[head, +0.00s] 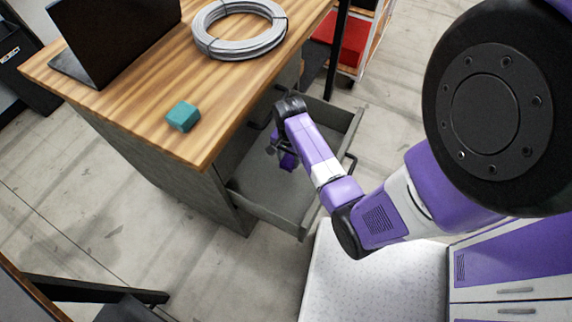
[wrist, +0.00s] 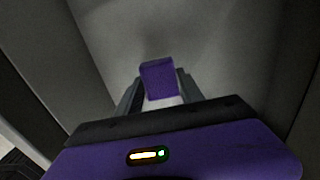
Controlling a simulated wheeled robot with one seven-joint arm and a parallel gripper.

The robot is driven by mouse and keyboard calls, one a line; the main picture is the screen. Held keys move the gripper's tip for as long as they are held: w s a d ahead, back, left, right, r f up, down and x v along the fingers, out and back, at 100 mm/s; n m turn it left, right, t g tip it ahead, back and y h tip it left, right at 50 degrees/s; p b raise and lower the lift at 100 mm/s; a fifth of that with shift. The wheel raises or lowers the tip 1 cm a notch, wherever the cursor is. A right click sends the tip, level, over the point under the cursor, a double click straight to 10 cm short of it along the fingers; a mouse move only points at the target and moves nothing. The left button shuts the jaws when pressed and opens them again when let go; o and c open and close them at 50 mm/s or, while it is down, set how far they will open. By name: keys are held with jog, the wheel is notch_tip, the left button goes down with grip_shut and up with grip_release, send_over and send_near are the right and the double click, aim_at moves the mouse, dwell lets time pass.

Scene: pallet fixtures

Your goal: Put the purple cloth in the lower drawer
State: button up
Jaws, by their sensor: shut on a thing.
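The purple cloth shows in the wrist view (wrist: 157,80) as a small purple block-like shape between my two fingers. My gripper (wrist: 158,92) is shut on it. In the head view, my gripper (head: 279,150) is over or inside the open grey drawer (head: 268,209) of the desk, with a purple patch, likely the cloth (head: 289,161), at its end. I cannot tell whether the cloth touches the drawer floor. In the wrist view, grey drawer surfaces (wrist: 225,40) surround the fingers. My arm hides part of the drawer.
The wooden desktop (head: 130,105) above the drawer carries a teal block (head: 183,116), a coil of grey cable (head: 240,48) and a dark laptop (head: 110,40). A shelf with a red bin (head: 350,42) stands behind. The visible drawer floor looks otherwise empty.

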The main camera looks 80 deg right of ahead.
aim_at(289, 168)
jog(key=shift+f+b, duration=0.45)
jog(key=shift+f, duration=2.6)
jog(key=shift+f, duration=0.2)
jog(key=o, duration=1.3)
jog(key=shift+r+p, duration=0.65)
jog(key=shift+r, duration=3.3)
jog(key=shift+d, duration=0.15)
